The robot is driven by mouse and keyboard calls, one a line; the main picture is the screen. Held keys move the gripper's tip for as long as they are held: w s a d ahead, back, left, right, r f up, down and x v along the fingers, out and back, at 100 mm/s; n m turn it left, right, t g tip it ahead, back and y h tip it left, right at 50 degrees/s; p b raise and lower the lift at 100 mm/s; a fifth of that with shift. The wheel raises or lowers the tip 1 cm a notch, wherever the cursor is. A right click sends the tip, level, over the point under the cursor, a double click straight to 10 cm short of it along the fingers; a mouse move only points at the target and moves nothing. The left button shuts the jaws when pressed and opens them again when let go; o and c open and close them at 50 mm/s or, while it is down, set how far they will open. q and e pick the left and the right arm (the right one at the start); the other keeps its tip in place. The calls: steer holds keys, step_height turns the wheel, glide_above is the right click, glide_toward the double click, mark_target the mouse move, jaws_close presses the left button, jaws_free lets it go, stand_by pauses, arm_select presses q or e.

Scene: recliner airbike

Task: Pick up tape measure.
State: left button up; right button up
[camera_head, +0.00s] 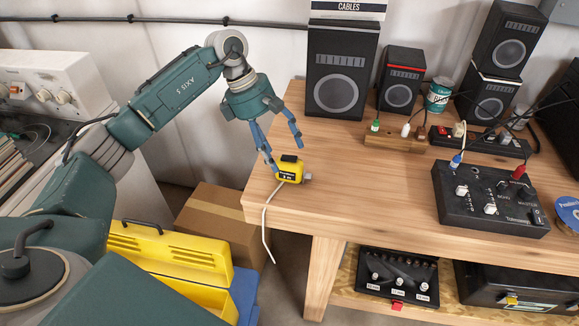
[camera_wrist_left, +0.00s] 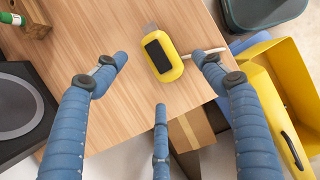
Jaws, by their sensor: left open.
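The yellow tape measure (camera_head: 291,170) with a black top sits on the wooden workbench (camera_head: 360,183) near its left corner. A pale strip or cord (camera_head: 265,222) runs from beside it over the bench edge and hangs down. My left gripper (camera_head: 285,150) is open and empty, just above and behind the tape measure, fingers pointing down. In the left wrist view the tape measure (camera_wrist_left: 163,56) lies between and slightly beyond the spread blue fingers (camera_wrist_left: 166,72); no finger visibly grips it. The right finger partly covers the strip. My right gripper is not in view.
Black speakers (camera_head: 342,75) stand at the back. A wooden block with small jacks (camera_head: 394,140) and a black control box (camera_head: 488,200) are to the right. A yellow case (camera_head: 175,262) and a cardboard box (camera_head: 215,212) stand below, left of the bench. The bench around the tape measure is clear.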

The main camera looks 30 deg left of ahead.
mark_target(282, 156)
arm_select(q)
steer(key=p+x, duration=0.1)
steer(key=x, duration=0.2)
steer(key=shift+s+d+f, duration=0.15)
steer(key=shift+d+f, duration=0.2)
steer(key=shift+f, duration=0.25)
steer(key=c, duration=1.4)
steer(key=shift+c, duration=0.5)
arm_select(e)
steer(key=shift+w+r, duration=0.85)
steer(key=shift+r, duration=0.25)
arm_select(q)
steer(key=shift+r, duration=0.2)
